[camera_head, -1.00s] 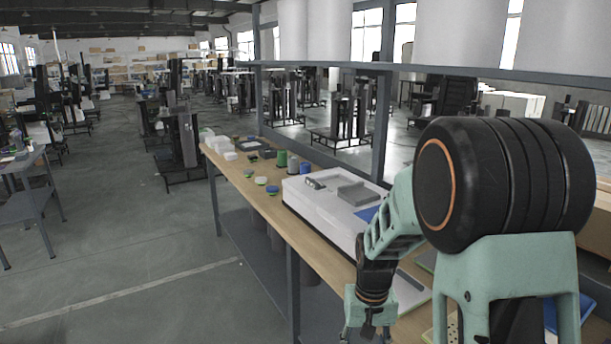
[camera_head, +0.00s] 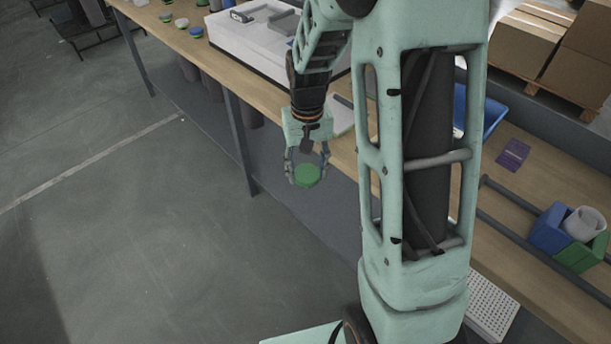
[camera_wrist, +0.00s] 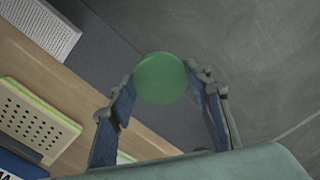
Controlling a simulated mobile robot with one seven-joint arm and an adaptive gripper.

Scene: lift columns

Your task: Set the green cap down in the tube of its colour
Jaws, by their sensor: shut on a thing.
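The green cap (camera_head: 308,178) is a flat round disc, held out over the floor in front of the workbench. My gripper (camera_head: 307,165) is shut on it, a finger on each side. In the wrist view the cap (camera_wrist: 161,80) sits between the fingertips. At the top left of the head view, several small round pieces with coloured tops (camera_head: 182,22) stand on the bench. The tube for the green cap cannot be made out in the views of now.
The wooden bench (camera_head: 222,56) runs along behind my gripper. On it are a white box (camera_head: 250,38), a blue bin (camera_head: 477,112), and blue and green holders (camera_head: 551,229) with a white roll. A perforated plate (camera_wrist: 35,118) shows in the wrist view. The floor at left is clear.

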